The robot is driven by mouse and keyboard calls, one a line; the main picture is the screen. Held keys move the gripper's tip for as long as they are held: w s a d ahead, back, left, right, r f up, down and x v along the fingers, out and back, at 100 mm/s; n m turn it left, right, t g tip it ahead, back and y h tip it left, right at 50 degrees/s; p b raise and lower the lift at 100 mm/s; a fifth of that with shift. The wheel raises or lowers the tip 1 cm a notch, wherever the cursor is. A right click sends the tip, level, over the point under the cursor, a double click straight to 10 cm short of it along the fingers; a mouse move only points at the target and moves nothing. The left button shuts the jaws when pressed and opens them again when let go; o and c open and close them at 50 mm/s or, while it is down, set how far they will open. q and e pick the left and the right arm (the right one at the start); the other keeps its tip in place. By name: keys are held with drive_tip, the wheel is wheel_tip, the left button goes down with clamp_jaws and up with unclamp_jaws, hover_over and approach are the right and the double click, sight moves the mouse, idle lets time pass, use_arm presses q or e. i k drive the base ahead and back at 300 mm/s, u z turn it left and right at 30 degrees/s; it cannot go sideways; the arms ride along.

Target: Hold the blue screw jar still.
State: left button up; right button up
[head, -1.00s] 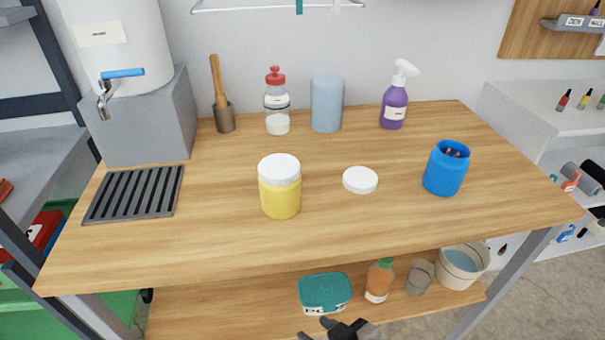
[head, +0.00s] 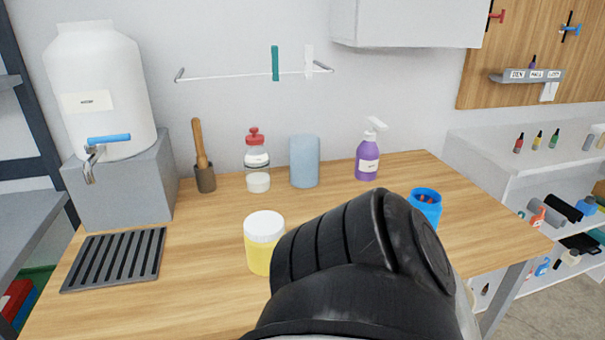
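The blue screw jar (head: 428,212) stands upright and open on the right part of the wooden table, with reddish bits showing inside its mouth. A large black link of my own arm rises from the bottom of the head view and hides the jar's lower left side. I cannot tell whether it touches the jar. Neither gripper's fingers are in view.
A yellow jar with a white lid (head: 264,245) stands left of my arm. A drain grate (head: 115,259) lies left.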

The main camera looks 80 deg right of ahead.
sight(433, 210)
drive_tip(key=k, duration=1.35)
drive_tip(key=z, duration=0.4)
